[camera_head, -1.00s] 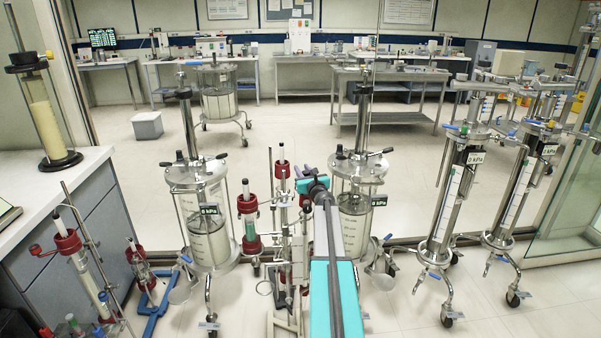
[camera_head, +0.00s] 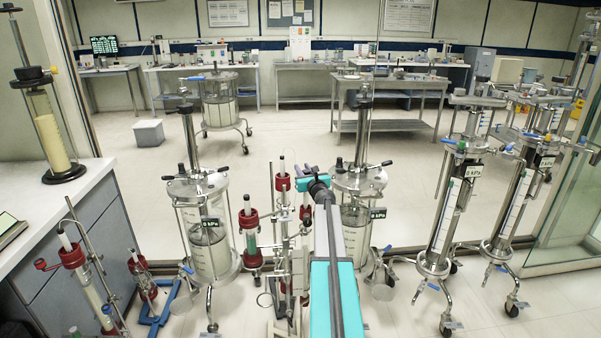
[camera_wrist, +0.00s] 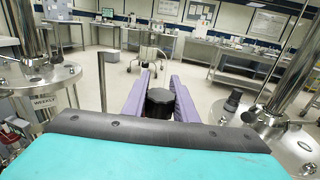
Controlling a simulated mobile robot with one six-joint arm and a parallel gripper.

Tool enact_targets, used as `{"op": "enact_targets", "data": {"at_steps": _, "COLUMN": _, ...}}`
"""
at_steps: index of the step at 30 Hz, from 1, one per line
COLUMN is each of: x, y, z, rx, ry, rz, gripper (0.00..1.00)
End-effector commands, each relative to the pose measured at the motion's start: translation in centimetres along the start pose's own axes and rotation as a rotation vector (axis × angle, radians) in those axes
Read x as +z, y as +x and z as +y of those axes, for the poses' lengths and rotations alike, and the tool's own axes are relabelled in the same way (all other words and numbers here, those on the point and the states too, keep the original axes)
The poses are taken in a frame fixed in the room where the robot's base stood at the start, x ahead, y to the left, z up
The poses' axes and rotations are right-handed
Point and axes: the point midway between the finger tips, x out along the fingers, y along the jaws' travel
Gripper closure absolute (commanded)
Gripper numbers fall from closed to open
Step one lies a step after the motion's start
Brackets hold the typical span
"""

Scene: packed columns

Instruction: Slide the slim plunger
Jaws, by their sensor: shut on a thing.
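My gripper shows in the wrist view (camera_wrist: 159,82) as two purple fingers shut on a black cylindrical knob (camera_wrist: 160,103), seen from above and behind. The teal wrist cover hides whatever is below the knob. In the head view my gripper (camera_head: 300,171) is small, among the slim stands at the centre; I cannot make out the knob there. A slim column with a white rod and red collar (camera_head: 282,183) stands just left of the gripper. I cannot tell from the frames which column the held knob belongs to.
Steel-framed wide columns stand close on the left (camera_head: 206,225) and right (camera_head: 358,215) of the gripper. Another red-collared column (camera_head: 250,222) is nearby. Two wheeled columns (camera_head: 447,210) are at right. A counter (camera_head: 95,185) is at left. Open floor lies beyond.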

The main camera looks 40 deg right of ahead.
Motion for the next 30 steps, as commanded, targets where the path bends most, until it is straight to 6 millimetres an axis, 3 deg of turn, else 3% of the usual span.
{"op": "enact_targets", "data": {"at_steps": 5, "x": 0.6, "y": 0.1, "z": 0.1, "rx": 0.002, "ry": 0.001, "rz": -0.007, "gripper": 1.00}}
{"op": "enact_targets", "data": {"at_steps": 6, "x": 0.7, "y": 0.1, "z": 0.1, "rx": 0.002, "ry": 0.001, "rz": -0.007, "gripper": 0.73}}
{"op": "enact_targets", "data": {"at_steps": 9, "x": 0.6, "y": 0.1, "z": 0.0, "rx": 0.001, "ry": 0.001, "rz": -0.007, "gripper": 0.56}}
{"op": "enact_targets", "data": {"at_steps": 22, "x": 0.3, "y": -0.2, "z": 0.0, "rx": 0.000, "ry": 0.000, "rz": -0.004, "gripper": 0.55}}
{"op": "enact_targets", "data": {"at_steps": 30, "x": 0.2, "y": -1.8, "z": 0.0, "rx": -0.001, "ry": 0.000, "rz": -0.004, "gripper": 0.55}}
